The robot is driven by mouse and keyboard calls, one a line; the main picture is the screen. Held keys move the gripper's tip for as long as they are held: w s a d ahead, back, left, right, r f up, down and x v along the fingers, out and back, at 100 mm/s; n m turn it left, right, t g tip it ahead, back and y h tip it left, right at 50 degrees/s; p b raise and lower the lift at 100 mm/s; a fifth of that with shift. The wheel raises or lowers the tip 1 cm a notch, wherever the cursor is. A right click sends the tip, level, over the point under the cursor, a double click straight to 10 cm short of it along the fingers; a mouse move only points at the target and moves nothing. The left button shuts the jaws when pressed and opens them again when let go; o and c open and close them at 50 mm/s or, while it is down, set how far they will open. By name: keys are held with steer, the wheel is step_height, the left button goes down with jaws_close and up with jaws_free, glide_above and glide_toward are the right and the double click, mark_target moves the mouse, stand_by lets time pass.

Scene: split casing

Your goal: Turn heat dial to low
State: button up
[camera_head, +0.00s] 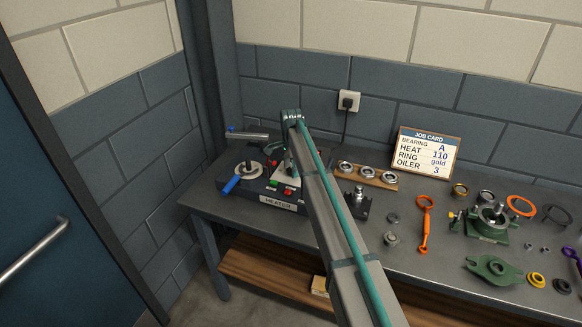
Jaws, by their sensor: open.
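The heater (240,188) is a dark box at the left end of the bench, with a "HEATER" label on its front. Small red and green controls (288,191) show on its panel. I cannot make out the heat dial or its setting; my arm covers part of the panel. My arm comes in from the lower right, bends at a joint above the heater and drops toward the panel. My gripper (289,178) is low over the panel, small and partly hidden behind the arm. It is open, and I see nothing held in it. Contact with the panel cannot be told.
A blue-handled lever (231,184) sticks out at the heater's left front. A wooden rack of bearings (367,175) stands right of my arm. A job card (428,150) reads HEAT 110. An orange tool (425,225) and a green pump-like part (490,222) lie further right.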

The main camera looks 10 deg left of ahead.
steer(key=c, duration=1.1)
steer(key=shift+c, duration=0.2)
steer(key=shift+n, duration=0.3)
steer(key=n+b, duration=0.2)
steer(key=n, duration=0.2)
steer(key=shift+f+b, duration=0.15)
steer(key=shift+b, duration=0.2)
steer(key=n+b, duration=0.2)
steer(key=n, duration=0.3)
steer(key=n+b, duration=0.1)
steer(key=n, duration=0.4)
steer(key=n+b, duration=0.1)
steer(key=n, duration=0.4)
